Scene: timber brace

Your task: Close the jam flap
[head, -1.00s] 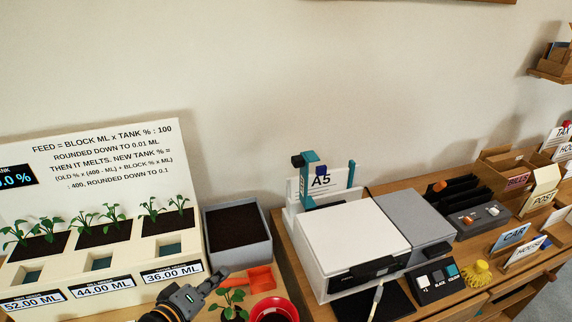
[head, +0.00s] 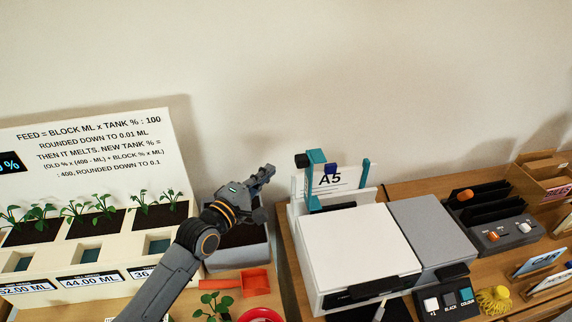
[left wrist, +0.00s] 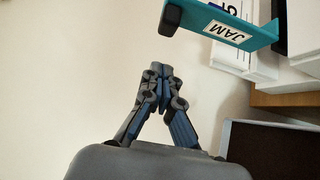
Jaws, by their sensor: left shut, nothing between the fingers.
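The jam flap is a teal panel (head: 314,180) with a dark knob at its top, standing up at the back left corner of the white printer (head: 352,243). In the left wrist view the flap (left wrist: 256,35) shows at the upper right with a JAM label and dark end knob, sticking out from the printer. My left gripper (head: 268,171) is shut and empty, a little left of the flap and apart from it. In the left wrist view its closed fingertips (left wrist: 159,70) are below and left of the knob. My right gripper is not in view.
A grey planter box (head: 252,258) lies below my left gripper. A white planter stand (head: 100,249) with seedlings is at left. A teal post (head: 365,173) and A5 sheet stand behind the printer. The wall behind is bare.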

